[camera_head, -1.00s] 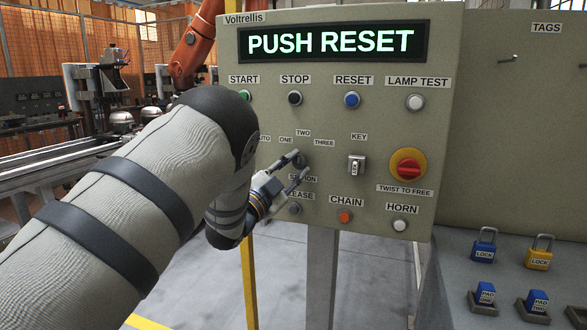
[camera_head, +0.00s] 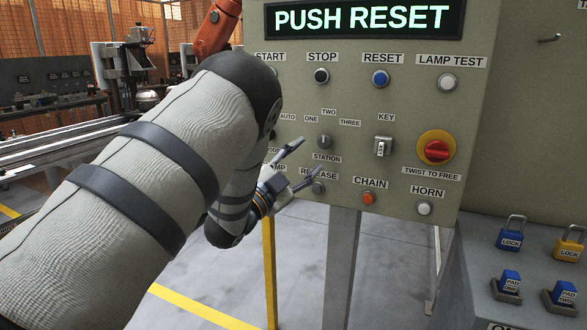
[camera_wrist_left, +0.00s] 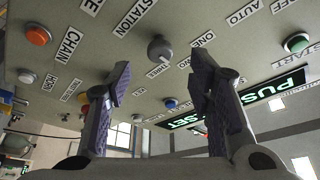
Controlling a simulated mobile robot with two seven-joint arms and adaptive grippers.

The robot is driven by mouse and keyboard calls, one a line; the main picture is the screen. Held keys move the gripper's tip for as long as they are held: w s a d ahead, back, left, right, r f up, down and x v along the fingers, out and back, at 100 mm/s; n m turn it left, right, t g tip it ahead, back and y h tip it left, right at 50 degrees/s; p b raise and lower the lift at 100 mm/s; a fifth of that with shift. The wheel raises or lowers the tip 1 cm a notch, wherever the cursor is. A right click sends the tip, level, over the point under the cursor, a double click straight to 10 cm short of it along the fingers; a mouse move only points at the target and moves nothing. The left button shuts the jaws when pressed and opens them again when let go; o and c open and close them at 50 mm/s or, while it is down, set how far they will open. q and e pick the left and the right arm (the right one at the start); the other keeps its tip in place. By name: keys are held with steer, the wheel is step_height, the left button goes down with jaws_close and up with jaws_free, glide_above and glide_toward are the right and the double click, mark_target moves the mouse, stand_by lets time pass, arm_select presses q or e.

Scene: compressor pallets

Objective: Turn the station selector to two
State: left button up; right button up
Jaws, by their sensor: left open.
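The station selector (camera_head: 324,141) is a small grey knob on the panel, above the STATION label and below ONE, TWO and THREE. Its light mark looks upright, toward TWO, in the head view, but it is small. The knob also shows in the left wrist view (camera_wrist_left: 160,48), beyond the fingertips and clear of both. My left gripper (camera_head: 312,156) is open and empty, below and left of the knob. Its two spread fingers (camera_wrist_left: 160,85) fill the middle of the left wrist view. My right gripper is not in view.
The panel display (camera_head: 362,18) reads PUSH RESET. Around the selector are a key switch (camera_head: 383,147), a red twist-to-free button (camera_head: 437,151), an orange CHAIN button (camera_head: 367,198) and a blue RESET button (camera_head: 380,78). My arm covers the panel's left edge.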

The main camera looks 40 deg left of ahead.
arm_select(q)
steer(key=v, duration=0.6)
steer(key=s+d+f+n+g+y, duration=0.15)
steer(key=s+f+g, duration=0.25)
steer(key=f, duration=0.5)
steer(key=s+d+f+n+g, duration=0.2)
steer(key=s+f+n+g, duration=0.1)
steer(key=f, duration=0.6)
steer(key=s+d+f+n+g+y, duration=0.1)
steer(key=s+d+f+n+g, duration=0.2)
steer(key=f, duration=0.7)
steer(key=s+d+f+n+g, duration=0.1)
steer(key=s+d+f+g, duration=0.2)
steer(key=s, duration=0.6)
steer(key=s+d+f+n+g+h, duration=0.1)
steer(key=s+d+f+g, duration=0.2)
steer(key=s, duration=0.7)
steer(key=s+d+f+n+g, duration=0.1)
steer(key=s+d+f+g, duration=0.2)
steer(key=s+g, duration=0.3)
steer(key=s, duration=0.3)
steer(key=shift+s+f+g, duration=0.3)
steer(key=shift+s+f, duration=0.1)
